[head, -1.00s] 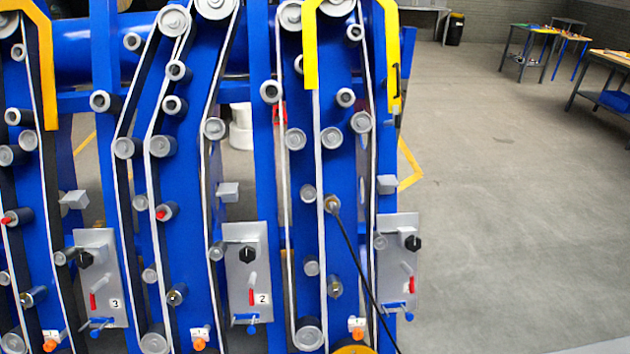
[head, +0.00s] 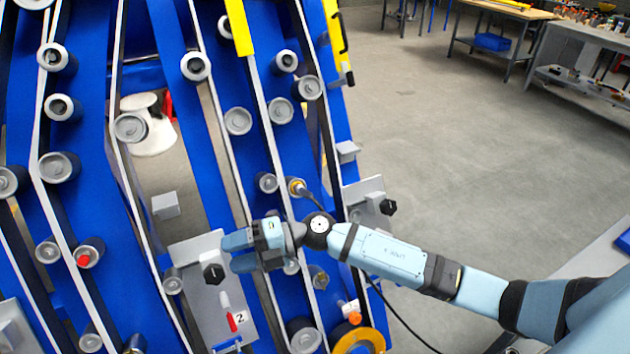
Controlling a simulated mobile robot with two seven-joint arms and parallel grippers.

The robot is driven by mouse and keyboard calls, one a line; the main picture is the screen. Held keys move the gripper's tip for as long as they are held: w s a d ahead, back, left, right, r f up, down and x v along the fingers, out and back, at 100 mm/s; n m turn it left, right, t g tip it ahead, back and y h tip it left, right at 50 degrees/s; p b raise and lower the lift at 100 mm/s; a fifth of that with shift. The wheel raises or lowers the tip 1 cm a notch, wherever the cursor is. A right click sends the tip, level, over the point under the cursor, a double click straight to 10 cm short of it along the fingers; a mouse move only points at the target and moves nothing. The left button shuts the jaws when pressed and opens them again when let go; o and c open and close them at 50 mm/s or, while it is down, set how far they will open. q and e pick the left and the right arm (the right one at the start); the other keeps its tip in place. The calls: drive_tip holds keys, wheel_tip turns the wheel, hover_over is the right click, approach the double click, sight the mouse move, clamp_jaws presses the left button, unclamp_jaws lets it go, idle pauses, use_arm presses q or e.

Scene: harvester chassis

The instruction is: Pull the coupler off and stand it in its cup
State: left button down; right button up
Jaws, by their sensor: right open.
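The brass-coloured coupler (head: 297,187) sits on the blue chassis in the head view, with a black cable running from it down behind my right arm. It looks still fitted on the chassis front. My right gripper (head: 236,252) reaches in from the right, below and left of the coupler and apart from it in the picture. Its fingers are open and point left, in front of the edge of the grey panel marked 2 (head: 205,313). I see nothing between them. I cannot pick out the cup. My left gripper is out of view.
Rollers and white-edged belts cover the blue chassis (head: 190,120). A yellow bar (head: 238,25) hangs above the coupler. Grey panels with black knobs stick out beside my right gripper. Workbenches (head: 520,15) stand at the back right. The floor between is clear.

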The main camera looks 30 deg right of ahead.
drive_tip(key=w+d+f+n+g+h+b, duration=0.2)
drive_tip(key=w+d+f+n+h, duration=0.1)
drive_tip(key=w+d+n+h, duration=0.15)
drive_tip(key=m+t+h+b, duration=0.15)
drive_tip(key=h+b, duration=0.25)
drive_tip(key=h, duration=0.8)
approach(308, 192)
drive_tip(key=shift+t, duration=0.35)
drive_tip(key=x, duration=1)
drive_tip(key=shift+s+f, duration=0.1)
drive_tip(key=shift+f, duration=0.65)
drive_tip(key=c, duration=1)
clamp_jaws()
